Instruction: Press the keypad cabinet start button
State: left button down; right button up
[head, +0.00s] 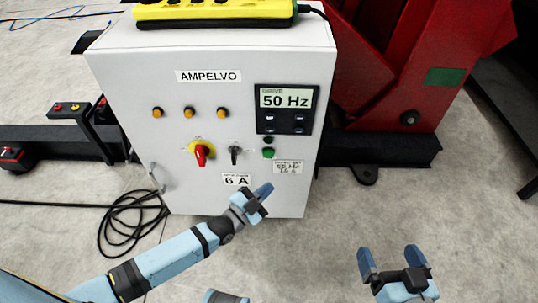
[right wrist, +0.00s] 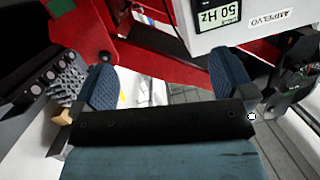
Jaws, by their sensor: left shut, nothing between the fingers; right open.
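The white keypad cabinet (head: 215,110), labelled AMPELVO, stands upright in the middle of the head view. Its black drive panel (head: 287,108) shows "50 Hz" above small keys. A green button (head: 268,153) sits just below this panel, with a small dark button above it. My left gripper (head: 265,189) is shut and empty, in front of the lower cabinet face and below the green button in the picture; its gap to the face is unclear. My right gripper (head: 391,256) is open and empty, right of the cabinet. The cabinet corner (right wrist: 208,12) also shows in the right wrist view.
A red-yellow rotary switch (head: 200,152), a black selector (head: 235,153) and orange lamps (head: 188,113) share the cabinet face. A yellow pendant (head: 215,10) lies on top. The red positioner frame (head: 400,90) stands right. Black cable (head: 130,218) coils on the floor at left.

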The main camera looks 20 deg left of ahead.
aim_at(268, 154)
pick_arm(q)
jog(key=w+a+b, duration=0.2)
jog(key=w+b, duration=0.2)
jog(key=w, duration=0.4)
jog(key=shift+w+a+b, duration=0.2)
jog(key=shift+b, duration=0.15)
pick_arm(e)
notch_tip(268, 154, up, 7)
jog(key=a+t+y, duration=0.2)
jog(key=t+y, duration=0.1)
jog(key=shift+a+r+t, duration=0.15)
jog(key=shift+a+t, duration=0.15)
jog(key=shift+a, duration=0.1)
jog(key=shift+w, duration=0.1)
dwell(0.7)
pick_arm(q)
jog(key=shift+w+a, duration=0.1)
jog(key=shift+w, duration=0.3)
